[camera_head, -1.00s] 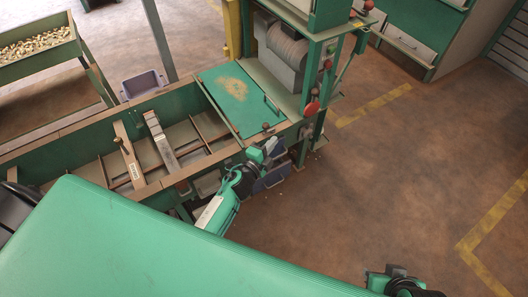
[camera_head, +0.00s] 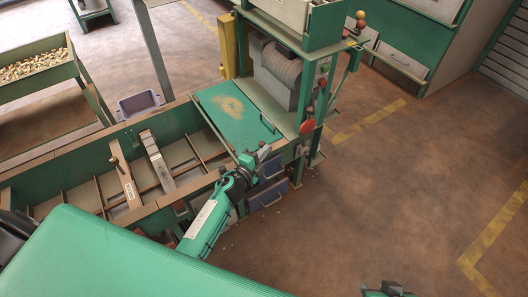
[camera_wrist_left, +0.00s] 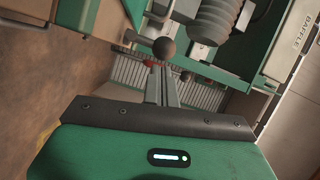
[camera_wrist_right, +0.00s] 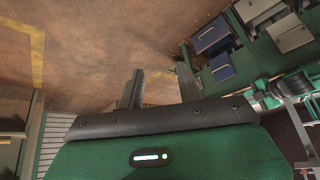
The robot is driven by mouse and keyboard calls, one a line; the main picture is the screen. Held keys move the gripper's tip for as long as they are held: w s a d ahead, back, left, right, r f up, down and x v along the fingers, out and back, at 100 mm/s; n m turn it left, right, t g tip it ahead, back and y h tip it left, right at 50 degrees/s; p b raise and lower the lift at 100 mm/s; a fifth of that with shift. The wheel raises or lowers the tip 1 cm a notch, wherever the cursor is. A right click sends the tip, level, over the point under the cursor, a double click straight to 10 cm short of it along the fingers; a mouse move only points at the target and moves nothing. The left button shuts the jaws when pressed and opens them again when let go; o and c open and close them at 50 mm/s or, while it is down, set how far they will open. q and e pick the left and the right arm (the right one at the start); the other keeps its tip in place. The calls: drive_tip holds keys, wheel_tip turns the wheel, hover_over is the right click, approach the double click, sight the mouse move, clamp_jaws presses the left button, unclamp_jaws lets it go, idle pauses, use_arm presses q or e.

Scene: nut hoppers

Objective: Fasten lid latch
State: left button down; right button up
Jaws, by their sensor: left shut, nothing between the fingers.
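The green lid (camera_head: 232,112) with a worn tan patch lies flat over the right end of the long trough. A dark ball knob (camera_wrist_left: 164,47) on a thin rod, apparently the latch handle, shows in the left wrist view just beyond the left fingertips. I cannot tell whether they touch it. My left gripper (camera_head: 264,153) is at the lid's near right corner; its fingers (camera_wrist_left: 160,72) are together and empty. My right gripper (camera_wrist_right: 157,78) has its fingers apart with nothing between them, over open floor. In the head view only part of my right arm shows at the bottom edge.
The trough (camera_head: 75,207) with dividers runs left of the lid. A machine frame with a grey ribbed cylinder (camera_head: 282,75) stands behind the lid. Blue bins (camera_head: 268,195) hang below the near right corner. The floor (camera_head: 390,190) to the right is clear.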

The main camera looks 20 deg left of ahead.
use_arm(q)
drive_tip(key=shift+w+a+m+g+h+p, duration=0.15)
drive_tip(key=shift+a+m+h, duration=0.2)
drive_tip(key=shift+a, duration=0.25)
drive_tip(key=shift+w+a+m+g+h+p, duration=0.15)
drive_tip(key=shift+a+m+h, duration=0.1)
drive_tip(key=shift+a+h, duration=0.3)
drive_tip(key=shift+s, duration=0.1)
use_arm(e)
drive_tip(key=shift+s+d+r+g+h, duration=0.35)
drive_tip(key=shift+s+d+g, duration=0.25)
drive_tip(key=shift+s+d, duration=0.25)
drive_tip(key=shift+r, duration=0.1)
